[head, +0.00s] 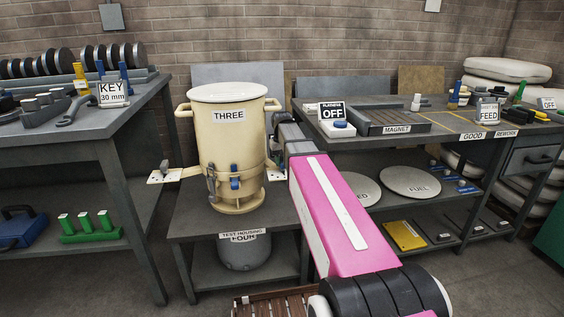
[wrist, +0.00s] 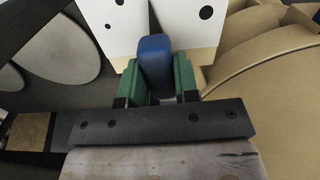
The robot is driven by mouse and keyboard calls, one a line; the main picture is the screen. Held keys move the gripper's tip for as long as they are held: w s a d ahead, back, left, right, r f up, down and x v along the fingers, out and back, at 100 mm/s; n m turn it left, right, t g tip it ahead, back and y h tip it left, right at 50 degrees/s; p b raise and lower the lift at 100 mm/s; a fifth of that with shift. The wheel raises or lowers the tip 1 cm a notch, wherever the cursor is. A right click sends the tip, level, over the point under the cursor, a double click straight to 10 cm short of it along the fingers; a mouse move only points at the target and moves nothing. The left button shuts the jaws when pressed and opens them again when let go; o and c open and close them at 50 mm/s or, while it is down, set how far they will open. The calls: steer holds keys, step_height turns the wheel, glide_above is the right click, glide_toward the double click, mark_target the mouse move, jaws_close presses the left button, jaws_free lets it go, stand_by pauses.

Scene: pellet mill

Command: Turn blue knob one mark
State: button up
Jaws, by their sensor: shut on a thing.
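In the wrist view, the blue knob (wrist: 155,56) stands between the two green finger pads of my gripper (wrist: 156,80), which is shut on it. White plates with black dots (wrist: 113,22) lie just beyond the knob. The cream housing labelled THREE (head: 228,145) stands upright on the low bench in the head view. A white plate (head: 275,174) shows at its right side, next to my arm. My arm hides the held knob and fingertips in the head view. A separate blue piece (head: 235,183) sits on the housing's front.
A second plate (head: 163,176) with a dark handle sticks out left of the housing. The left bench (head: 60,140) and right bench (head: 460,137) stand close on either side. Round lids (head: 410,181) lie on the right bench's shelf. A wooden crate (head: 275,301) is on the floor.

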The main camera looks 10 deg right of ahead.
mark_target(281, 160)
steer(key=shift+a+n, duration=0.15)
steer(key=shift+n, duration=2.45)
steer(key=o, duration=0.9)
steer(key=shift+r, duration=0.1)
step_height(281, 160, up, 11)
steer(key=shift+f, duration=0.2)
